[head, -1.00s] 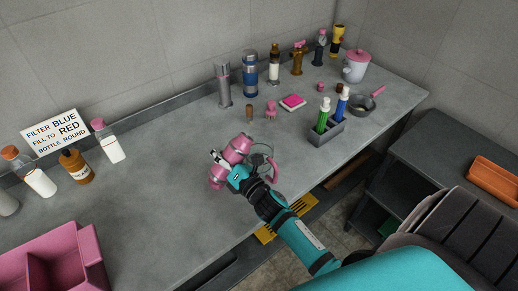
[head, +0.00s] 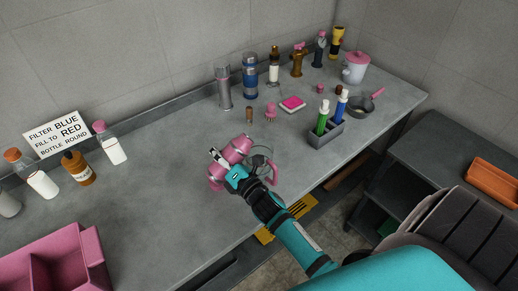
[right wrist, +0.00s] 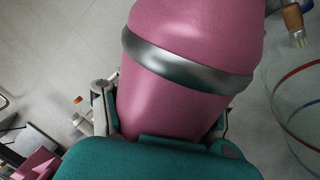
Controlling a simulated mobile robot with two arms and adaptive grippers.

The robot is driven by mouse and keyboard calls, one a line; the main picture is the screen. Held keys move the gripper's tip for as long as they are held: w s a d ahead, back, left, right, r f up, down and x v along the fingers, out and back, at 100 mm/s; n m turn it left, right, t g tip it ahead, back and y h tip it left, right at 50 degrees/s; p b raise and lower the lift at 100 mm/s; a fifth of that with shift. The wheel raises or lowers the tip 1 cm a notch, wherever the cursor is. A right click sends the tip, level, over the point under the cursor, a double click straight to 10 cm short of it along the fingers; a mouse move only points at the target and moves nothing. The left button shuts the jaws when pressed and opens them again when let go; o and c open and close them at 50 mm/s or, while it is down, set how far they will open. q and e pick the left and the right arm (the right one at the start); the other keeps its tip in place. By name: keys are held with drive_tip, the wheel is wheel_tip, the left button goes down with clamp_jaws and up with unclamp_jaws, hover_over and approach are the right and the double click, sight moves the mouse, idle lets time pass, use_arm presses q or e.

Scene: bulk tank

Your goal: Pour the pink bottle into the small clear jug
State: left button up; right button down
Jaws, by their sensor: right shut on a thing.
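The pink bottle (head: 238,147) with a silver band is in my right gripper (head: 226,163), over the front middle of the counter. It lies strongly tilted, its upper end toward the right in the head view. My right gripper is shut around its middle. The bottle also fills the right wrist view (right wrist: 180,90). The small clear jug (head: 262,158) with a pink handle stands just right of the bottle, partly hidden by my gripper. Its clear wall with a red and a blue line shows in the right wrist view (right wrist: 285,112). I cannot see any liquid flowing. My left gripper is out of view.
A grey caddy (head: 325,139) with green and blue bottles stands to the right. A pink bin (head: 85,262) is at front left, below a sign (head: 57,133). The counter left of the bottle is clear.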

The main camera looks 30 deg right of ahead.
drive_tip(key=shift+a+m, duration=0.15)
drive_tip(key=shift+m, duration=0.75)
drive_tip(key=shift+a+r+m+h+p, duration=0.1)
drive_tip(key=shift+r+m+h+p, duration=0.35)
drive_tip(key=shift+r+m, duration=0.4)
idle(0.4)
drive_tip(key=shift+d+r+m+t+h+p, duration=0.3)
drive_tip(key=shift+d+r+m+p, duration=0.35)
drive_tip(key=shift+m, duration=0.5)
drive_tip(key=shift+d+f+m, duration=0.15)
drive_tip(key=shift+f+m, duration=0.1)
drive_tip(key=shift+m, duration=0.75)
idle(0.4)
drive_tip(key=shift+d+r+m+h+p, duration=0.3)
drive_tip(key=shift+r+m+p, duration=0.3)
drive_tip(key=shift+m+p, duration=0.25)
drive_tip(key=shift+d+r+m+h+p, duration=0.2)
drive_tip(key=shift+r+m+h+p, duration=0.15)
drive_tip(key=shift+r+m+p, duration=0.45)
idle(0.8)
